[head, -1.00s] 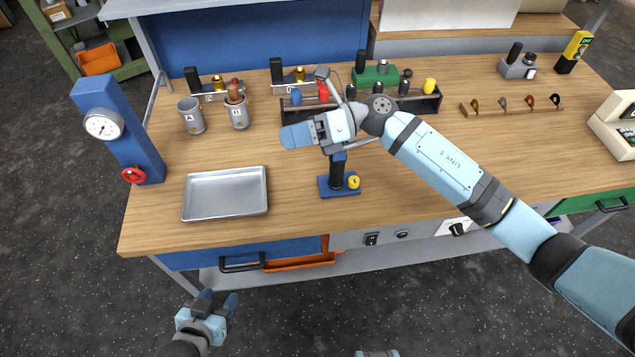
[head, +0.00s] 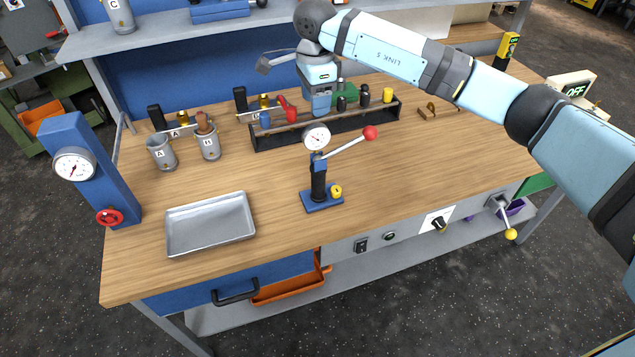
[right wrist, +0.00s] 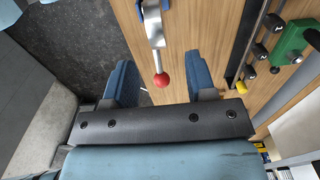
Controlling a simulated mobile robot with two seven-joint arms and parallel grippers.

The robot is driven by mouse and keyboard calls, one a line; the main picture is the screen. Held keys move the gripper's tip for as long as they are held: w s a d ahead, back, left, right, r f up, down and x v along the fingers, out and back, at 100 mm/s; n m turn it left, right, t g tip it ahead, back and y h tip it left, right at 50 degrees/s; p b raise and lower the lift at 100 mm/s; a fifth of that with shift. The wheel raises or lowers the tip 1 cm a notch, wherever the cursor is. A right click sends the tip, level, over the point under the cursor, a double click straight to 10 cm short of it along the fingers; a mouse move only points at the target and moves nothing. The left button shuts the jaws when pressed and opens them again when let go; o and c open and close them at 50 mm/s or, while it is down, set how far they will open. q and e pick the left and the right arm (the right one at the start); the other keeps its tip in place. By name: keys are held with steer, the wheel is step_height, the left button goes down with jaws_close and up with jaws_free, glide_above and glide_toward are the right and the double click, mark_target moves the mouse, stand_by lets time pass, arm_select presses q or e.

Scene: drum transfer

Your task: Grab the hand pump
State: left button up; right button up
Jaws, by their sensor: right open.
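The hand pump (head: 318,184) stands upright near the front middle of the bench. It has a blue base, a black body, a round dial on top and a silver lever ending in a red ball. My right gripper (head: 319,108) is open and empty, pointing down above and behind the dial. In the right wrist view the red ball (right wrist: 162,80) and part of the lever (right wrist: 153,25) show between the two spread blue fingers (right wrist: 160,68), with no clear contact. My left gripper is not in view.
A rack of tools (head: 340,126) stands behind the pump. A blue column with a gauge (head: 88,170) stands at the left edge. Bench to the pump's right is clear.

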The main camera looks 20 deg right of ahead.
mark_target(317, 125)
step_height(317, 125, down, 4)
steer(key=f+p, duration=0.1)
steer(key=f, duration=0.4)
steer(key=shift+s+f, duration=0.1)
steer(key=shift+s, duration=0.1)
jaws_close()
steer(key=shift+d, duration=0.1)
stand_by(1.2)
steer(key=shift+w+r, duration=0.1)
steer(key=shift+r, duration=0.1)
